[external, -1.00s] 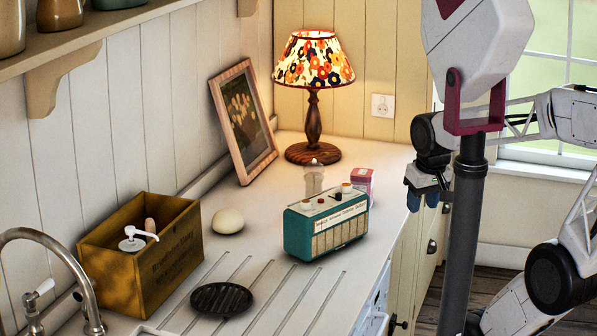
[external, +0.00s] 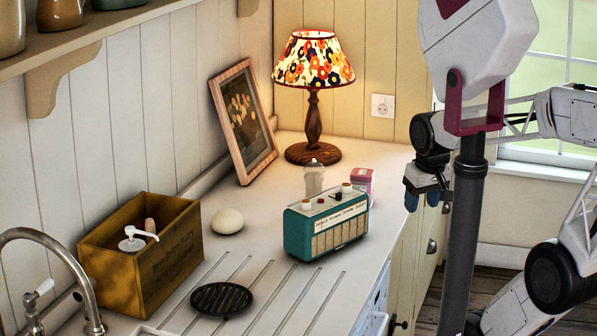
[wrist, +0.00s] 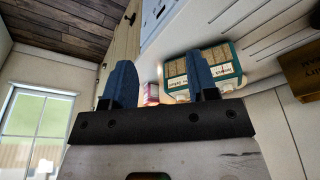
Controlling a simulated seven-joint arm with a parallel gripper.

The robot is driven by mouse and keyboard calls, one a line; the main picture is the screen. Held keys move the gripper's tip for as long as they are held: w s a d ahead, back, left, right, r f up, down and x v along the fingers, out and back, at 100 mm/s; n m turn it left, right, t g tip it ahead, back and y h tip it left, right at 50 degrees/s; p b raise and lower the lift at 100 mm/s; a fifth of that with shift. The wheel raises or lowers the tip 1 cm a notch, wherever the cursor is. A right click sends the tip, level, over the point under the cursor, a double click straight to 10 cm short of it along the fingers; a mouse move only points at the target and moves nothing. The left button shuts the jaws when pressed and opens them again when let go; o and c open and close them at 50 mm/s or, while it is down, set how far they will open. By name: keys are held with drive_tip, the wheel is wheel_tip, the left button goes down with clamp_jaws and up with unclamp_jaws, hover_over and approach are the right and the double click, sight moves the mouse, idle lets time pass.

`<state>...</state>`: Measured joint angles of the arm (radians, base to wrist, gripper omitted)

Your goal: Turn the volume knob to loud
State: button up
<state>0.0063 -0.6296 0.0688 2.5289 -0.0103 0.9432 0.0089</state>
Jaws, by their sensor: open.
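A teal radio (external: 326,231) with a cream front stands on the counter in the external view. Its top carries two pale round knobs, one at the left end (external: 306,204) and one at the right end (external: 346,187), with small dark controls between them. Which knob sets the volume cannot be told. My gripper (external: 428,200) is right of the radio, beyond the counter's edge, open and empty with blue fingers pointing down. In the wrist view the open blue fingers of my gripper (wrist: 162,88) show, with the radio (wrist: 203,78) partly behind the right finger.
A pink box (external: 363,183) and a clear shaker (external: 314,178) stand close behind the radio.

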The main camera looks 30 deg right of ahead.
drive_tip(key=w, duration=0.1)
drive_tip(key=n+g, duration=0.3)
drive_tip(key=n, duration=1.4)
hover_over(306, 201)
drive_tip(key=shift+d+r, duration=0.2)
drive_tip(key=shift+r, duration=0.15)
drive_tip(key=shift+w+a, duration=0.25)
drive_tip(key=shift+f, duration=0.15)
drive_tip(key=shift+s+f, duration=0.2)
drive_tip(key=shift+f, duration=3.65)
drive_tip(key=c, duration=0.9)
